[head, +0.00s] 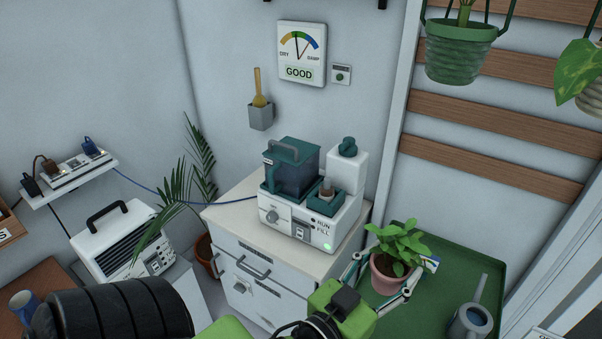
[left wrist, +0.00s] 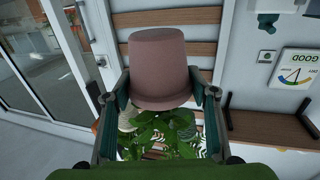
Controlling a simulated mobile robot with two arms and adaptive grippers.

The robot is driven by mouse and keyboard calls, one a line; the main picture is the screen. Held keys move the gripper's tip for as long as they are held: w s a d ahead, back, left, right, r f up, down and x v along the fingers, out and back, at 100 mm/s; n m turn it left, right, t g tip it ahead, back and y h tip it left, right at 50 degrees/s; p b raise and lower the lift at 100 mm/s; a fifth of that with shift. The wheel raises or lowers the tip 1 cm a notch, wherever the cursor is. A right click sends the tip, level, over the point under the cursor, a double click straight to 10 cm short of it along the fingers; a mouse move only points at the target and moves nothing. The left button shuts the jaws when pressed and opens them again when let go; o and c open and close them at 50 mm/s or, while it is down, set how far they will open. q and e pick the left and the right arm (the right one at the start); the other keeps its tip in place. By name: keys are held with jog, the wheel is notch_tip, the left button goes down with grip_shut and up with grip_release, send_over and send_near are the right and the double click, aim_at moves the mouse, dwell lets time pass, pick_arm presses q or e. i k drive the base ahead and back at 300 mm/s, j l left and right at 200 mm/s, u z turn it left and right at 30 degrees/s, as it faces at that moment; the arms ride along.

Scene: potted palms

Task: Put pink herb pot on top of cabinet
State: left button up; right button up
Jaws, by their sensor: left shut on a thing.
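The pink herb pot (head: 388,276) with its leafy green plant is at the lower right of the head view. My left gripper (head: 392,269) is shut on it, one finger on each side of the pot. In the left wrist view the pot (left wrist: 158,65) shows upside down between the two fingers (left wrist: 160,88), leaves toward the gripper's body. The white cabinet (head: 253,265) with drawers stands left of the pot, its pale top (head: 240,208) partly taken up by a watering machine. My right gripper is not in view.
The watering machine (head: 296,228) covers the top's middle and right. The front and left strips are bare. A green tray surface (head: 440,250) with a grey watering can (head: 470,322) lies at right. A potted palm (head: 204,252) stands left of the cabinet; its fronds reach the top's left edge.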

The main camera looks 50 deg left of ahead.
aim_at(239, 208)
jog(key=k+j+u, duration=0.15)
jog(key=j, duration=0.55)
jog(key=k+j+u, duration=0.2)
jog(key=j, duration=0.55)
jog(key=j+u, duration=0.15)
jog(key=j, duration=0.6)
